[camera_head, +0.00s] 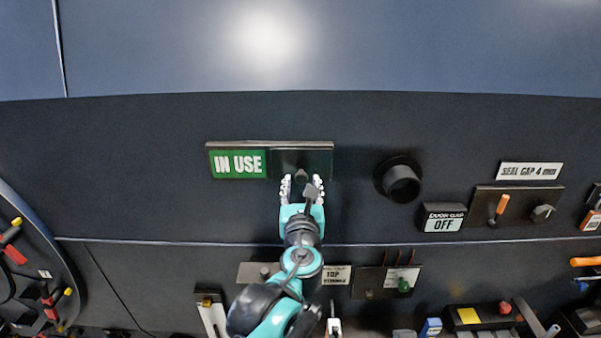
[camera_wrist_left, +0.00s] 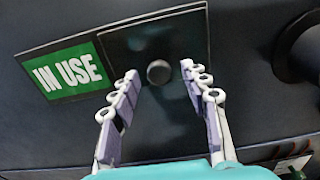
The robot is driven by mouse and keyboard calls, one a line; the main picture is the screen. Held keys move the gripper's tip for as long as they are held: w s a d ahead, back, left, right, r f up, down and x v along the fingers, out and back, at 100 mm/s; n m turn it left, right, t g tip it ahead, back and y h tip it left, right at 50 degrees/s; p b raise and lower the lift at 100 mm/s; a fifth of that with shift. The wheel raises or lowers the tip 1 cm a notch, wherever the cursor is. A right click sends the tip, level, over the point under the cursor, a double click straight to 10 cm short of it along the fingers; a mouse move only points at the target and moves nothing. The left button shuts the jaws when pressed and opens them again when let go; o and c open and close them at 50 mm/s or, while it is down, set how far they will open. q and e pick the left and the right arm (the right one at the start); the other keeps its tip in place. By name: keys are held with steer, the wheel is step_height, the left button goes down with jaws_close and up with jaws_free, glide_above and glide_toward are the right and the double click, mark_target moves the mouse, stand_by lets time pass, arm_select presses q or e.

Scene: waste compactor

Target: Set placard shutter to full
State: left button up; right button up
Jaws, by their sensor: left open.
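The placard frame (camera_head: 268,145) is a long dark plate on the dark panel. Its left half shows a green "IN USE" sign (camera_head: 239,164). Its right half is covered by a dark sliding shutter (camera_head: 316,160) with a round knob (camera_head: 301,175). In the left wrist view the sign (camera_wrist_left: 66,74) is at left and the knob (camera_wrist_left: 159,72) lies ahead, between and just beyond the fingertips. My left gripper (camera_head: 302,183) is open, its fingers pointing up either side of the knob; no contact shows. My right gripper is not in view.
A black round pipe stub (camera_head: 402,181) juts out right of the placard. Further right are an "OFF" label block (camera_head: 444,217) and a plate with an orange lever (camera_head: 502,205). Below is a plate with a green knob (camera_head: 404,285). The panel left of the placard is clear.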

mark_target(300, 179)
arm_select(q)
steer(key=w, duration=0.3)
steer(key=shift+a, duration=0.1)
steer(key=shift+w, duration=0.4)
steer(key=shift+c, duration=0.3)
steer(key=shift+f, duration=0.1)
jaws_close()
steer(key=shift+a, duration=0.1)
